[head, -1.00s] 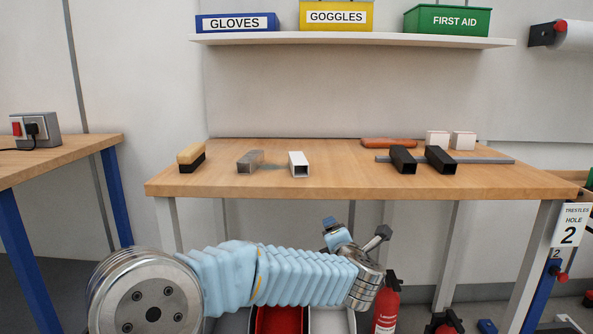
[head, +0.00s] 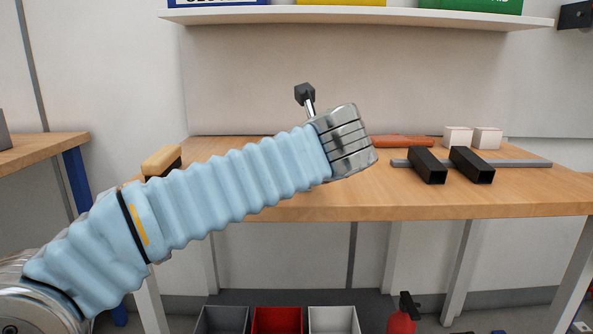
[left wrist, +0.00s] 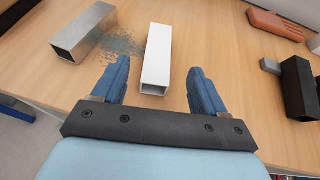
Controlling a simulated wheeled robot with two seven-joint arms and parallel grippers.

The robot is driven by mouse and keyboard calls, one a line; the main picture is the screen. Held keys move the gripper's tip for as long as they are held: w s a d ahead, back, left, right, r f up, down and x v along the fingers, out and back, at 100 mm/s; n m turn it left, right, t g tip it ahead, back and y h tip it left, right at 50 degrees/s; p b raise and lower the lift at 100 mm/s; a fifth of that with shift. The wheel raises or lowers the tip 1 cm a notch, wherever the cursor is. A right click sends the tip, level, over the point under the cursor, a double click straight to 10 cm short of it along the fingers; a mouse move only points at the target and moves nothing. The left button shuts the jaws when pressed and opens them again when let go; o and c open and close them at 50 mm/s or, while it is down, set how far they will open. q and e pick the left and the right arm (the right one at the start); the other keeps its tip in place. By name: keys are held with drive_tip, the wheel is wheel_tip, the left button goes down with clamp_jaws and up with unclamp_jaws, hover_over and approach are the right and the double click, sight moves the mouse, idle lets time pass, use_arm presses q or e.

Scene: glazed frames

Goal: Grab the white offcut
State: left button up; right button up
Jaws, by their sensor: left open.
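The white offcut (left wrist: 157,58) is a short square tube lying on the wooden bench, seen in the left wrist view. My left gripper (left wrist: 160,80) is open, with its blue fingers on either side of the near end of the offcut. I cannot tell whether the fingers touch it or how high they are above the bench. In the head view my left arm hides the offcut. The gripper's fingers are also hidden there behind the arm's metal wrist. My right gripper is in neither view.
A grey metal offcut (left wrist: 84,32) lies left of the white one, beside grey filings (left wrist: 122,44). Black offcuts (head: 427,166) rest by a grey bar (head: 525,163) to the right. A brush (head: 162,161) stands at left. Grey, red and white bins (head: 333,319) sit below the bench.

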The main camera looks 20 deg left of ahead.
use_arm(q)
drive_tip(key=x, duration=0.9)
drive_tip(key=shift+c, duration=0.3)
drive_tip(key=c, duration=1)
